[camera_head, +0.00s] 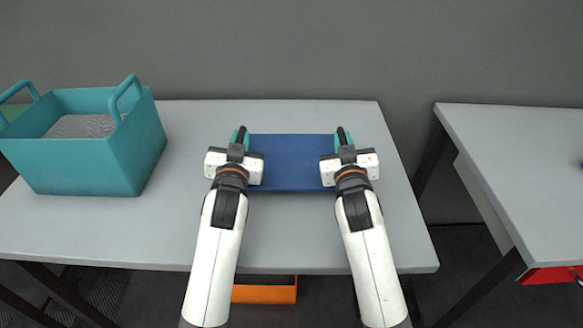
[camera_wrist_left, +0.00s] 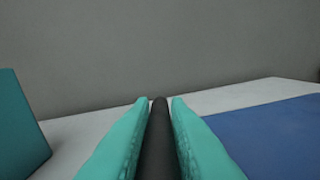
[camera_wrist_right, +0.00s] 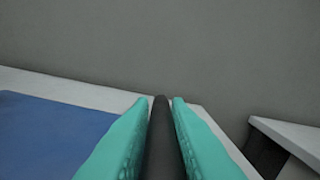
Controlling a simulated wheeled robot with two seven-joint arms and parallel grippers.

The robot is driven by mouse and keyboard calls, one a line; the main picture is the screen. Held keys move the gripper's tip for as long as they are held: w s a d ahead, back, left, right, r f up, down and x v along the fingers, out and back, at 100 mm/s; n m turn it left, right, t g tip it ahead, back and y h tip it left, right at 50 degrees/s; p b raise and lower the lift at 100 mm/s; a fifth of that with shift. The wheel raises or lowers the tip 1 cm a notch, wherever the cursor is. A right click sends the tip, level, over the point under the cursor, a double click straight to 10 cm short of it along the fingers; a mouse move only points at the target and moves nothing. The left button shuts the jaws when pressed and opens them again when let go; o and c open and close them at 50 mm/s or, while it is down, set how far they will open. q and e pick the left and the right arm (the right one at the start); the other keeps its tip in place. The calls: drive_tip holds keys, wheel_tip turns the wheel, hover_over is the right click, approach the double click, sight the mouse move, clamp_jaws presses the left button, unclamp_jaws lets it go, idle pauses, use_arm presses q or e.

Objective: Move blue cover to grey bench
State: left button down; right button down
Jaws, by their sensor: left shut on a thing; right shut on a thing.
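The blue cover (camera_head: 292,160) is a flat blue panel over the grey bench (camera_head: 290,235) in the middle; I cannot tell whether it touches the top. It also shows at the right of the left wrist view (camera_wrist_left: 268,140) and the left of the right wrist view (camera_wrist_right: 50,140). My left gripper (camera_head: 239,138) is shut on a dark handle (camera_wrist_left: 160,140) at the cover's left side. My right gripper (camera_head: 345,138) is shut on a matching dark handle (camera_wrist_right: 160,140) at its right side. My grippers hide parts of both side edges.
A teal bin (camera_head: 85,155) with two raised handles and grey contents stands on the left of the bench. Another grey table (camera_head: 530,160) stands at the right across a gap, with a red part (camera_head: 550,275) below its top. An orange box (camera_head: 265,292) sits low below the bench's front edge.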

use_arm(q)
drive_tip(key=shift+s+f, duration=0.1)
drive_tip(key=shift+f, duration=0.2)
use_arm(e)
drive_tip(key=shift+d+f, duration=0.15)
drive_tip(key=shift+d, duration=0.25)
use_arm(q)
drive_tip(key=c, duration=1.8)
unclamp_jaws()
drive_tip(key=shift+f, duration=0.15)
use_arm(e)
drive_tip(key=c, duration=1.7)
unclamp_jaws()
drive_tip(key=shift+f, duration=0.1)
drive_tip(key=shift+c, duration=0.2)
use_arm(q)
drive_tip(key=o, duration=0.3)
use_arm(e)
drive_tip(key=shift+o, duration=1.4)
use_arm(q)
drive_tip(key=shift+o, duration=0.6)
drive_tip(key=shift+d, duration=0.15)
use_arm(e)
drive_tip(key=shift+o, duration=0.5)
drive_tip(key=shift+a, duration=0.1)
use_arm(q)
drive_tip(key=shift+d, duration=0.1)
use_arm(e)
drive_tip(key=shift+a, duration=0.1)
